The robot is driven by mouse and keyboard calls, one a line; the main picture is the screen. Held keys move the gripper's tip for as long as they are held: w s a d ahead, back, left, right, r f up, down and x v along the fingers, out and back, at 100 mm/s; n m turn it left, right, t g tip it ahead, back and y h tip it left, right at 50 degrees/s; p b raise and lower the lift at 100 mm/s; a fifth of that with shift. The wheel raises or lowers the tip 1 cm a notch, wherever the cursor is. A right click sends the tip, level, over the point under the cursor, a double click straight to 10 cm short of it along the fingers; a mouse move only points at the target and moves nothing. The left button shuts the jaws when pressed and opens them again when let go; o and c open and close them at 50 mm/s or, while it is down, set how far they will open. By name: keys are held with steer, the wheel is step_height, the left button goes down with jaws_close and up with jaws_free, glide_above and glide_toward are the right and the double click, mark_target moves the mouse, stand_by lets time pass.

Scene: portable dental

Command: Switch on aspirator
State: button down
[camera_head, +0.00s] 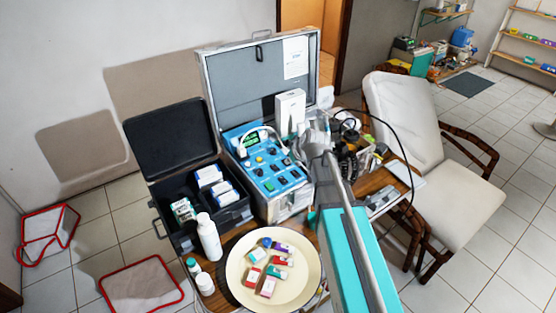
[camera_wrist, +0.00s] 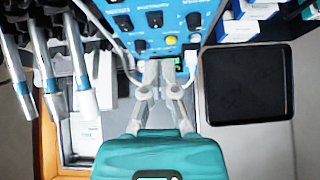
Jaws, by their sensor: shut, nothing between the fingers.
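The aspirator's switch cannot be singled out; the panel labels are too small or blurred to read. The blue control panel (camera_head: 272,178) sits in an open metal case and carries dark knobs, a green display and a yellow button (camera_head: 259,160). In the wrist view the panel (camera_wrist: 205,8) fills the top middle, with the yellow button (camera_wrist: 171,41) near its lower edge. My gripper (camera_wrist: 168,68) is shut and empty, its fingertips near this edge beside the green display; contact cannot be told.
A white box (camera_head: 290,111) stands behind the panel near the raised case lid (camera_head: 250,80). Dental handpieces (camera_wrist: 75,60) hang at left in the wrist view. A black case (camera_head: 185,215) with boxes, a white bottle (camera_head: 209,238) and a plate (camera_head: 240,290) stand nearby. A chair (camera_head: 440,160) is at right.

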steer(key=shift+w+a+r+n+t, duration=0.15)
steer(key=shift+w+r+t, duration=0.1)
steer(key=shift+w+r, duration=0.35)
steer(key=shift+w+a+r+n+t, duration=0.15)
steer(key=shift+w+r+t, duration=0.2)
steer(key=shift+w, duration=0.3)
steer(key=shift+w+f, duration=0.1)
steer(key=b, duration=0.7)
glide_above(274, 167)
steer(key=s+d, duration=0.1)
steer(key=f, duration=0.7)
steer(key=shift+s+d+f, duration=0.15)
steer(key=shift+s+f, duration=0.05)
steer(key=shift+f, duration=0.1)
steer(key=shift+s+f+b, duration=0.15)
steer(key=shift+f+b, duration=1.7)
steer(key=shift+b, duration=0.2)
